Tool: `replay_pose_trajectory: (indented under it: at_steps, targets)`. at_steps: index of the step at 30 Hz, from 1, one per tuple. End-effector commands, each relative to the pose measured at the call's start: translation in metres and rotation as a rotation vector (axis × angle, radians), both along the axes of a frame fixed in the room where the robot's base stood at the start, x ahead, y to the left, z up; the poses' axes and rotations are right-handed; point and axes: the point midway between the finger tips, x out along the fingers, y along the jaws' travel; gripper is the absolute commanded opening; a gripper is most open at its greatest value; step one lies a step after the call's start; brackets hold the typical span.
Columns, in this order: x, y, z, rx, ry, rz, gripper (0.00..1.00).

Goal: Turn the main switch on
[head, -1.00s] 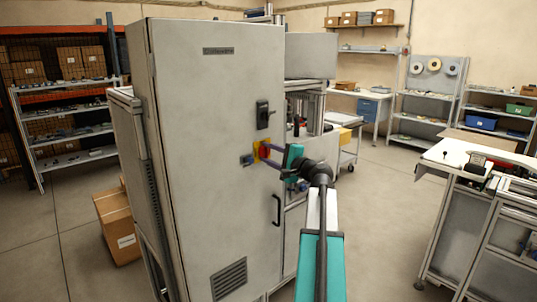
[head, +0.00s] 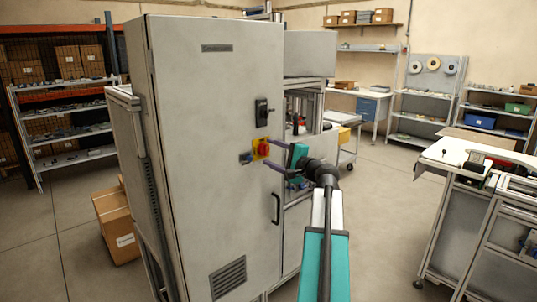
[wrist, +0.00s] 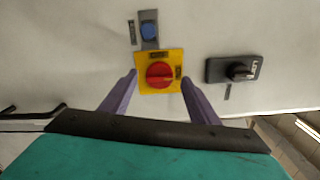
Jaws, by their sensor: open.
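The main switch is a red rotary knob (head: 263,148) on a yellow plate, on the front of the grey cabinet (head: 215,190). In the wrist view the knob (wrist: 160,75) faces me, with its grip bar looking roughly level in the picture. My gripper (head: 270,170) is open and empty, in front of the cabinet and slightly below and right of the switch in the head view. In the wrist view its two purple fingers spread to either side of the yellow plate (wrist: 147,57), and the knob shows between them, apparently clear of both.
A workbench (head: 470,165) stands at the right, with open floor between.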

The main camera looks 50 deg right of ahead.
Motion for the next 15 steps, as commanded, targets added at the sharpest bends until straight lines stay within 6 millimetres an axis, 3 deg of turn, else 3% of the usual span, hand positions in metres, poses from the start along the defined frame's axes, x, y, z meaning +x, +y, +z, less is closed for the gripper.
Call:
replay_pose_trajectory:
  at_steps: [15]
  targets:
    - [-0.084,0.007,-0.003,0.000,0.000,-0.003,0.55]
